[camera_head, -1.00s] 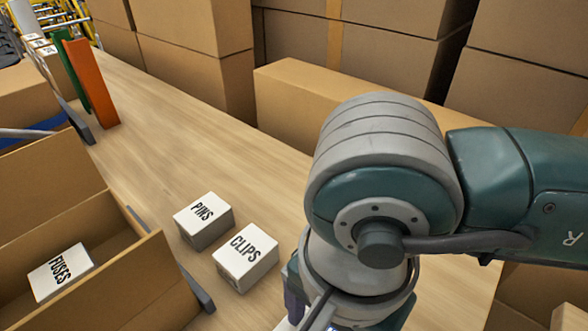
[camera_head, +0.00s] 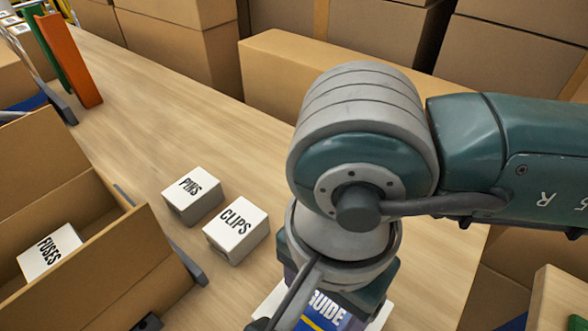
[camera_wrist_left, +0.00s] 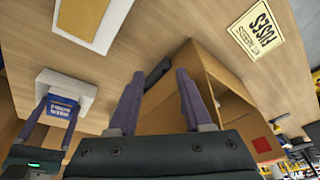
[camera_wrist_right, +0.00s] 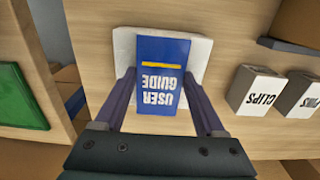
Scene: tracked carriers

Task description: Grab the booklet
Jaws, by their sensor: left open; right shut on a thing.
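The booklet (camera_head: 322,312) is blue with "USER GUIDE" lettering and a yellow stripe. It sits at a white block (camera_wrist_right: 205,50) near the table's edge in the right wrist view. My right gripper (camera_wrist_right: 160,76) is shut on the booklet, with one finger along each side.
White boxes labelled PINS (camera_head: 192,196) and CLIPS (camera_head: 236,230) stand on the table (camera_head: 190,110) left of my right arm. An open carton (camera_head: 135,255) holds a FUSES box (camera_head: 48,252). Orange (camera_head: 75,60) and green upright pieces stand at the far left. Large cartons line the back.

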